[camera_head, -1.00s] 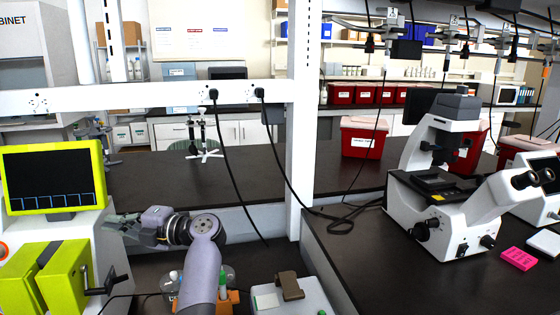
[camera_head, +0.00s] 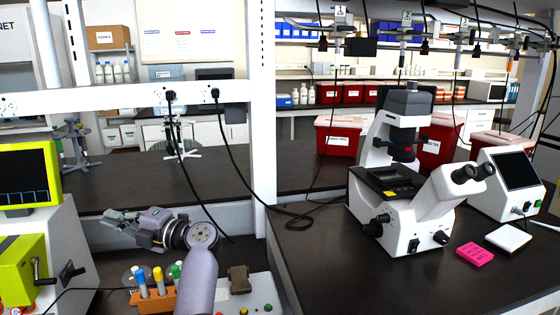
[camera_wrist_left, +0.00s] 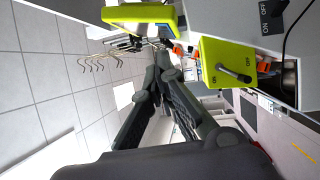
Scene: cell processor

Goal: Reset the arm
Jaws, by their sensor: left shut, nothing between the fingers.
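My left gripper (camera_head: 118,217) points left in the head view, above the lower bench and to the right of the green and white cell processor (camera_head: 58,240). Its fingers are shut and empty. In the left wrist view its dark fingers (camera_wrist_left: 160,72) come together at the tips, with nothing between them. The processor's yellow-green screen frame (camera_wrist_left: 145,14) and its green door with a black handle (camera_wrist_left: 228,65) also show there, beyond the fingers. My right gripper is in none of the current views.
An orange rack (camera_head: 155,300) with capped tubes stands below my left arm, beside a grey device with coloured buttons (camera_head: 250,300). A white microscope (camera_head: 405,200) stands on the dark bench at right, near a pink rack (camera_head: 475,254). A white upright post (camera_head: 263,110) rises behind my arm.

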